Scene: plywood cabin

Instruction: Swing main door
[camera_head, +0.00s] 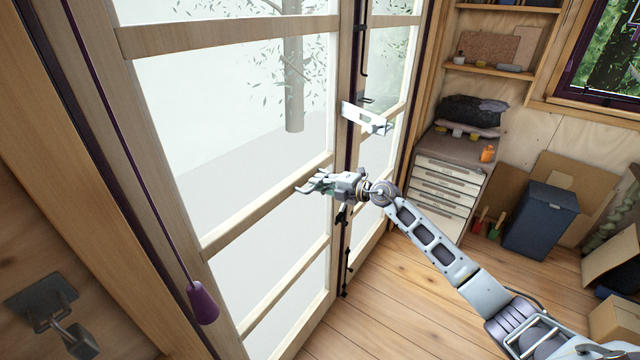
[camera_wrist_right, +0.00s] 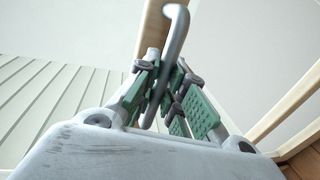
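The main door (camera_head: 190,130) is a wooden frame with large glass panes, filling the left and middle of the head view. My right gripper (camera_head: 310,184) is at the door's right-hand stile, at mid height. In the right wrist view its green-padded fingers (camera_wrist_right: 170,85) are close together around a grey bent metal rod, the door handle (camera_wrist_right: 178,25). The fingers look closed on it; their exact contact is partly hidden. The handle is hard to make out behind the gripper in the head view. My left gripper is not in view.
A second narrow glazed panel (camera_head: 385,70) stands right of the door, with a metal plate (camera_head: 362,117) near the join. A drawer unit (camera_head: 445,190), a dark blue bin (camera_head: 540,220) and cardboard boxes (camera_head: 615,320) stand at right. Wooden floor (camera_head: 390,290) is clear by the door.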

